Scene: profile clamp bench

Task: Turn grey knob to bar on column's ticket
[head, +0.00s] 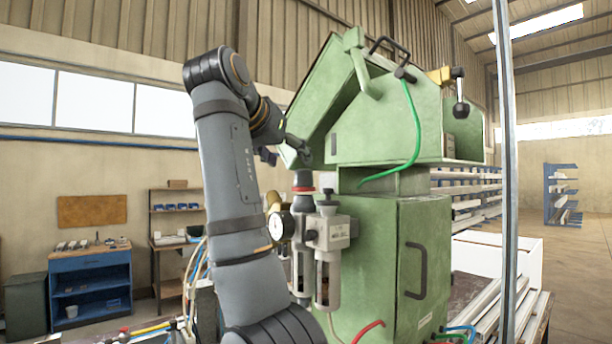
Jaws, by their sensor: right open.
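A dark grey knob (303,179) with a red ring under it tops the air service unit (330,232), which has clear bowls on the green machine's column (385,265). A round white-faced dial gauge (275,227) sits on the unit's left; its needle and scale are too small to read. A pale label with tiny unreadable print is on the unit's front; I cannot make out the column's ticket. My right gripper (288,152) is open just above and left of the knob, apart from it, partly hidden behind its own wrist. My left gripper is not in view.
The green machine head (400,115) overhangs the knob, with a green hose (411,130) on its front. An upright metal post (507,170) stands at the right. A blue workbench (90,283) and shelves are far left. Long profiles lie at the lower right.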

